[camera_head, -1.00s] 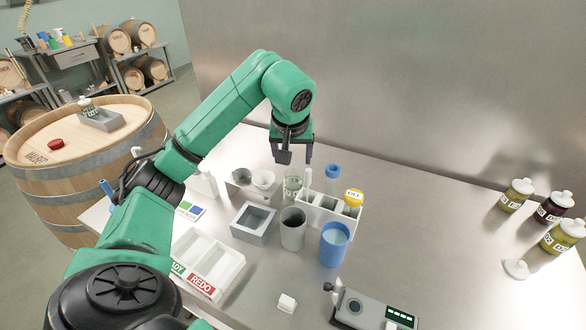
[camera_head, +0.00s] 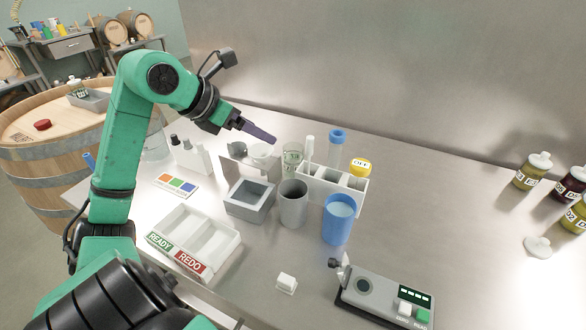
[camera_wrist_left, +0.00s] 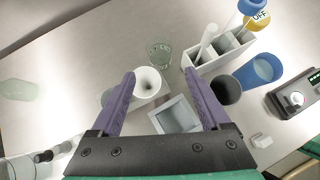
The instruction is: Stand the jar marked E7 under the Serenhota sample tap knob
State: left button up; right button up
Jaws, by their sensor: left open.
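My left gripper (camera_head: 262,132) is open and empty above the back of the steel table. Its two purple fingers stand apart in the left wrist view (camera_wrist_left: 160,75). A clear glass vessel (camera_head: 292,155) with an unreadable mark stands just beyond the fingertips; it also shows in the left wrist view (camera_wrist_left: 158,54). Labelled jars with white lids stand at the right: an olive one (camera_head: 531,172), a dark red one (camera_head: 571,184) and another olive one (camera_head: 575,212). No label clearly reads E7. I cannot make out a tap knob named Serenhota. My right gripper is not in view.
A white rack (camera_head: 332,188) with a yellow OFF tag (camera_head: 359,168), a grey cup (camera_head: 293,204), a blue cup (camera_head: 338,220), a grey box (camera_head: 249,198) and a READY/REDO tray (camera_head: 205,243) crowd the middle. A meter (camera_head: 383,296) lies in front. The table's right middle is clear.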

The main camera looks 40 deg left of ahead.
aim_at(290, 149)
pick_arm(q)
jog(key=p+x, duration=0.5)
jog(key=x, duration=0.9)
jog(key=shift+a, duration=0.15)
jog(key=shift+w+f, duration=0.1)
jog(key=shift+f, duration=0.1)
grip_shut()
